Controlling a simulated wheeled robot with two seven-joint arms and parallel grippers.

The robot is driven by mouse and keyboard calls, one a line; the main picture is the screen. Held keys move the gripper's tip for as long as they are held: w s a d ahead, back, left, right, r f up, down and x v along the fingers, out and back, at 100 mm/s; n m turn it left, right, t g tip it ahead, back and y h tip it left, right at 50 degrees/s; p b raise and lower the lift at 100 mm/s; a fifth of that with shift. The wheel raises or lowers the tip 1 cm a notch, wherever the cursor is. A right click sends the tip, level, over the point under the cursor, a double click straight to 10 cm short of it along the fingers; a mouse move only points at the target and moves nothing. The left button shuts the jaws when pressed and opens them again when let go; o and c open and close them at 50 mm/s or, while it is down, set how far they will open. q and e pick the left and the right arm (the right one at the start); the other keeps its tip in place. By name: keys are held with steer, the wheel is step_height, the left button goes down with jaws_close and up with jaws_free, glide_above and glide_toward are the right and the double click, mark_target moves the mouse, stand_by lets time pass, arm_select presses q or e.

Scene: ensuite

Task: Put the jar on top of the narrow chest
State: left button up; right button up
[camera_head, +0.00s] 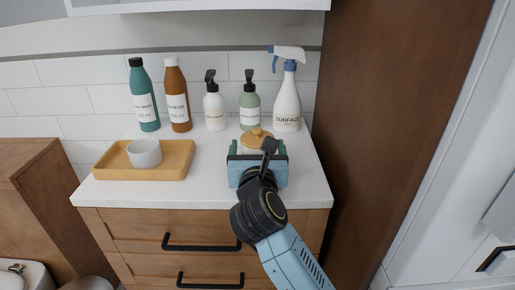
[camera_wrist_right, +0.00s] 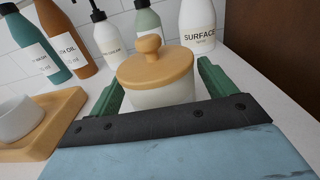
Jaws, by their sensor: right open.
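The jar (camera_head: 258,140) is pale with a round wooden lid and knob, and stands upright on the white counter of a wooden drawer chest. It also shows in the right wrist view (camera_wrist_right: 158,75). My right gripper (camera_head: 257,152) is open, with its green fingers on the left and right of the jar; I cannot tell whether they touch it. In the head view the gripper hides the jar's lower part. A brown wooden cabinet (camera_head: 38,200), lower than the counter, stands at the left; I cannot tell whether it is the narrow chest. My left gripper is not in view.
Several bottles stand behind the jar, including a surface spray (camera_head: 287,105). A wooden tray (camera_head: 110,168) with a white cup (camera_head: 144,153) lies left of the jar. A tall brown panel (camera_head: 375,130) borders the right. Some counter (camera_head: 207,170) between tray and gripper is clear.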

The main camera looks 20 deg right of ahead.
steer(key=shift+r, duration=0.15)
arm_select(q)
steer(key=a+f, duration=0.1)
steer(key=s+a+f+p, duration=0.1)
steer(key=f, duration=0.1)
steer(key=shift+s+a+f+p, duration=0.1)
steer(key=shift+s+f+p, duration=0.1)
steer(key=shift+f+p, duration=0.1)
arm_select(e)
steer(key=v, duration=1.2)
